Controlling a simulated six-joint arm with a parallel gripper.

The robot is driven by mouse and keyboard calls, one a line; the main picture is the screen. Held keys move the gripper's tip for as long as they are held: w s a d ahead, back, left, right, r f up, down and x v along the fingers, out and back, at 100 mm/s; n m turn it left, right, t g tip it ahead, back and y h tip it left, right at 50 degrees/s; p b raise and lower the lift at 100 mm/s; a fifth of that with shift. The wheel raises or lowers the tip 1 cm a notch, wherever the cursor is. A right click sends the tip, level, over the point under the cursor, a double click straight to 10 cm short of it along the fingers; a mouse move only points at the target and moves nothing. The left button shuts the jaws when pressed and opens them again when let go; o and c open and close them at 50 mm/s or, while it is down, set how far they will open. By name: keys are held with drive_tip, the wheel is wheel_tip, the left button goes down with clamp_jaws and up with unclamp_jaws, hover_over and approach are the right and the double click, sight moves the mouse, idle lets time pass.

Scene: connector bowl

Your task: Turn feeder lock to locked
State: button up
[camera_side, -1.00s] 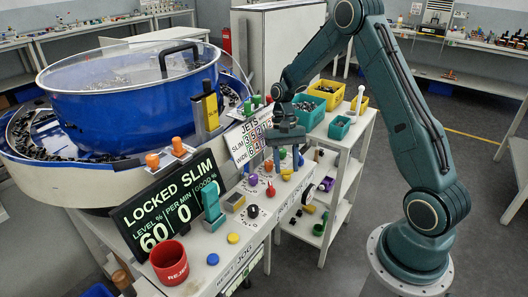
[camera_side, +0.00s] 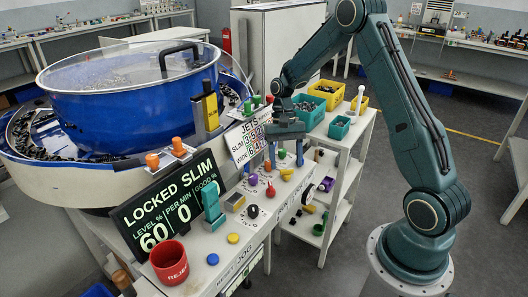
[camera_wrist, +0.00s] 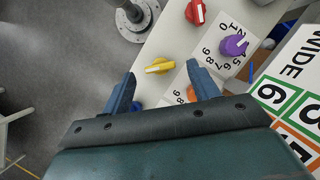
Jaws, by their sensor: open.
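My gripper (camera_side: 285,157) is open and empty above the far end of the white control panel. In the wrist view, a yellow knob (camera_wrist: 160,66) lies between the open fingertips (camera_wrist: 161,75), with no contact visible. The yellow knob also shows in the side view (camera_side: 286,174). A purple knob (camera_wrist: 234,45) with a numbered dial and a red knob (camera_wrist: 195,12) are beside it. No readable label shows which knob is the feeder lock. The black display (camera_side: 170,205) reads "LOCKED SLIM", with 60 and 0 below.
A teal upright piece (camera_side: 212,206) and a red reject cup (camera_side: 169,262) stand nearer. The blue bowl (camera_side: 130,110) is to the left.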

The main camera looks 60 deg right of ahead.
drive_tip(key=v, duration=1.2)
drive_tip(key=shift+r, duration=0.25)
drive_tip(key=shift+r, duration=0.1)
drive_tip(key=s+a+r+n+t+h, duration=0.1)
drive_tip(key=s+a+r+n+t, duration=0.1)
drive_tip(key=s+a+r, duration=0.4)
drive_tip(key=s+a+r+n+t+h, duration=0.1)
drive_tip(key=s+a+r+n+t, duration=0.1)
drive_tip(key=a+r, duration=0.4)
drive_tip(key=s+a+f+n+t, duration=0.1)
drive_tip(key=s+a+n+t, duration=0.1)
drive_tip(key=s, duration=0.5)
drive_tip(key=s+a+f+n+t+h, duration=0.1)
drive_tip(key=s+a+n+t, duration=0.1)
drive_tip(key=s, duration=0.6)
drive_tip(key=shift+a+n+t, duration=0.4)
drive_tip(key=shift+a+n, duration=0.1)
drive_tip(key=shift+n, duration=0.1)
